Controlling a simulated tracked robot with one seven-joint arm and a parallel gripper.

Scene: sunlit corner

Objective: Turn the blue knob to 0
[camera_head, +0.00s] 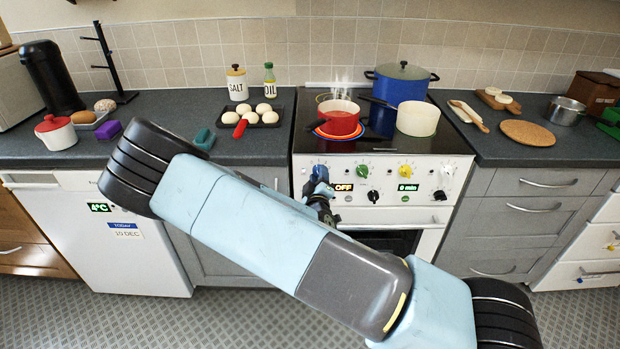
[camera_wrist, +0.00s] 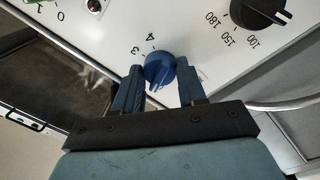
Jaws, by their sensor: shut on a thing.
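The blue knob (camera_head: 320,172) is at the left end of the white stove front. In the wrist view the blue knob (camera_wrist: 158,67) sits between the two fingers of my gripper (camera_wrist: 159,75), which is shut on it. Its white mark points down toward the gripper body. The printed digits 3 and 4 show beside it; its 0 is hidden or out of view. In the head view my gripper (camera_head: 319,190) is at the stove front, partly hidden by my arm.
A red pot (camera_head: 338,120) steams on a glowing front-left ring. A cream pot (camera_head: 417,119) and a blue pot (camera_head: 401,84) stand on the hob. The oven handle (camera_head: 390,226) runs below.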

